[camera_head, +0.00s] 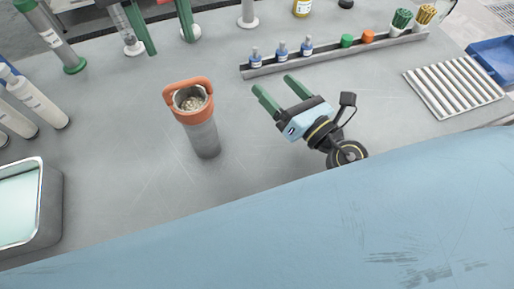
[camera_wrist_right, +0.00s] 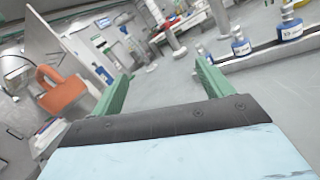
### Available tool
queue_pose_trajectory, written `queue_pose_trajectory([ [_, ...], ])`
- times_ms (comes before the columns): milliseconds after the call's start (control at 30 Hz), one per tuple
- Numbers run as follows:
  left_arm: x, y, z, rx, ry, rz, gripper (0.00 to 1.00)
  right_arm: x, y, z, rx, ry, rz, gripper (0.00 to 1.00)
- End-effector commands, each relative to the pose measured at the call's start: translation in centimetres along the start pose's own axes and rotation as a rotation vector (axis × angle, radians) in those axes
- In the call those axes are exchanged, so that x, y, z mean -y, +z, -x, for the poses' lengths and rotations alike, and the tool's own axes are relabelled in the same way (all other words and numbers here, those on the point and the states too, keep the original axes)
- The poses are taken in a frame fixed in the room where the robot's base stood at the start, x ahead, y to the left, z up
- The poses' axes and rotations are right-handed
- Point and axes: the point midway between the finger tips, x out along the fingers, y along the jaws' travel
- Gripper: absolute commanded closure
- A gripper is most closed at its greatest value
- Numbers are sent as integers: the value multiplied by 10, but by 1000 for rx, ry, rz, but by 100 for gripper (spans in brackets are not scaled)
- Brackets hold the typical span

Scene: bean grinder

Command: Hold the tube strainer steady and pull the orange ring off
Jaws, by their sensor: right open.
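The tube strainer (camera_head: 204,138) stands upright on the grey table, left of centre in the head view, a grey cylinder. The orange ring (camera_head: 173,88) sits around its top, with a loop sticking up; the mouth shows pale contents. The orange ring also shows at the left of the right wrist view (camera_wrist_right: 62,92). My right gripper (camera_head: 278,90) is open and empty, to the right of the strainer and apart from it. My left gripper (camera_head: 167,30) shows only as two green fingers at the top edge, spread apart and empty, beyond the strainer; its body is out of frame.
A metal rail (camera_head: 335,55) with small blue bottles and caps lies at the back right, a ribbed rack (camera_head: 453,87) at the right. A metal basin (camera_head: 50,205) and white tubes (camera_head: 38,101) are at the left. The table around the strainer is clear.

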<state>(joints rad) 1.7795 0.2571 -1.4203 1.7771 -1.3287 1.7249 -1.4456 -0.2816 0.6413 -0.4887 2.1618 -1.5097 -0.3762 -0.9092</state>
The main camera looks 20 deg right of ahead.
Motion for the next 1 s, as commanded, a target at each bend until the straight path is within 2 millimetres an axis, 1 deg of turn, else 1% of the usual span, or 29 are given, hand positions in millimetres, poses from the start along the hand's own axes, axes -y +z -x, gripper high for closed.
queue_pose_trajectory([
  [33, 0, 0, 0, 0, 0, 0, 64, -18, -20, 15, -42, 33, 54, 21],
  [100, 0, 0, 0, 0, 0, 0, 64, -40, -42, 34, -84, 80, 133, 21],
  [200, 0, 0, 0, 0, 0, 0, 64, -69, -64, 60, -125, 144, 222, 21],
  [333, 0, 0, 0, 0, 0, 0, 64, -95, -81, 84, -152, 206, 298, 21],
  [400, 0, 0, 0, 0, 0, 0, 64, -103, -86, 92, -159, 226, 322, 21],
  [500, 0, 0, 0, 0, 0, 0, 64, -109, -88, 98, -164, 240, 338, 21],
  [633, 0, 0, 0, 0, 0, 0, 64, -110, -90, 96, -163, 242, 342, 21],
  [767, 0, 0, 0, 0, 0, 0, 64, -112, -92, 84, -162, 239, 340, 21],
  [867, 0, 0, 0, 0, 0, 0, 64, -115, -94, 69, -159, 238, 337, 21],
  [1000, 0, 0, 0, 0, 0, 0, 64, -122, -99, 41, -157, 239, 335, 21],
])
